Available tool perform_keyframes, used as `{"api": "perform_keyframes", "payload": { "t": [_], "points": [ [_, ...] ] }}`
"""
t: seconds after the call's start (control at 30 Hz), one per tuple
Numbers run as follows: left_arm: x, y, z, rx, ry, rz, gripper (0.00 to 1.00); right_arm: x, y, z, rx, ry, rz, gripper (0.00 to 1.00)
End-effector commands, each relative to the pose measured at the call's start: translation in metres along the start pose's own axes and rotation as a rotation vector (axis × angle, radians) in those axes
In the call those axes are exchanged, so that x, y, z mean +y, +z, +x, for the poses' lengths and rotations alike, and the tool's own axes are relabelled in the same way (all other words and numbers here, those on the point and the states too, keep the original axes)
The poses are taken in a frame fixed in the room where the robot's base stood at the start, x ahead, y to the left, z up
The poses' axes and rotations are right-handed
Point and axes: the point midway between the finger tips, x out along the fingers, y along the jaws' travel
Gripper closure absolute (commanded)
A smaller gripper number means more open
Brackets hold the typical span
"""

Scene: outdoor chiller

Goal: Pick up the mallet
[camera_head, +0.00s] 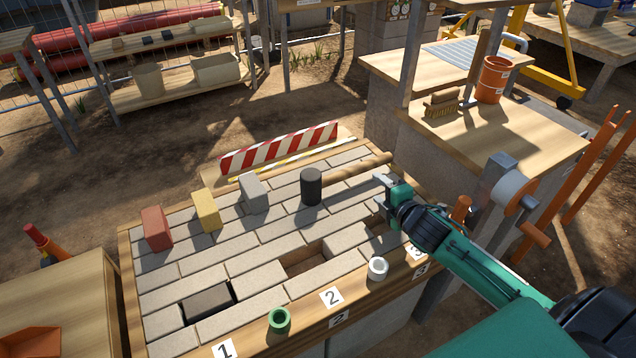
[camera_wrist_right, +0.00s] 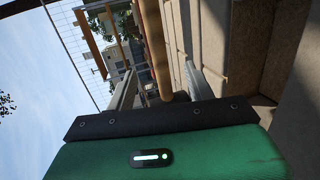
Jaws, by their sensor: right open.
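The mallet has a black cylindrical head (camera_head: 311,187) standing on the paved bench top and a wooden handle (camera_head: 358,169) reaching right and slightly back. My right gripper (camera_head: 379,192) is open and empty, just in front of the handle's right end. In the right wrist view the wooden handle (camera_wrist_right: 154,45) shows between the lines of the two spread fingers (camera_wrist_right: 160,88); I cannot tell how far beyond the fingertips it lies. My left gripper is not in view.
Red, yellow and grey blocks (camera_head: 253,193) stand left of the mallet. A striped barrier board (camera_head: 280,148) stands behind it. A side table (camera_head: 490,135) with a brush and an orange pot stands at right.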

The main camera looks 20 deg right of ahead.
Motion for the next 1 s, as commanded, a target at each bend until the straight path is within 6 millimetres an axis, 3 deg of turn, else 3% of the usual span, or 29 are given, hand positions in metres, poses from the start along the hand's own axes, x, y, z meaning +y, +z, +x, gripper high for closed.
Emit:
{"api": "perform_keyframes", "payload": {
  "t": [0.3, 0.63, 1.0],
  "points": [
    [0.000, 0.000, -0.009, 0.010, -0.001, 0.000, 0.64, 0.000, 0.000, 0.043, 0.000, 0.001, 0.003, 0.46],
    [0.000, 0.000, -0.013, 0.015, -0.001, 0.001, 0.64, 0.001, 0.001, 0.061, 0.000, 0.000, 0.002, 0.46],
    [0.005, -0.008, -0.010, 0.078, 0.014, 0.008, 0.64, 0.006, 0.004, 0.102, 0.000, -0.001, 0.003, 0.46]
  ]
}}
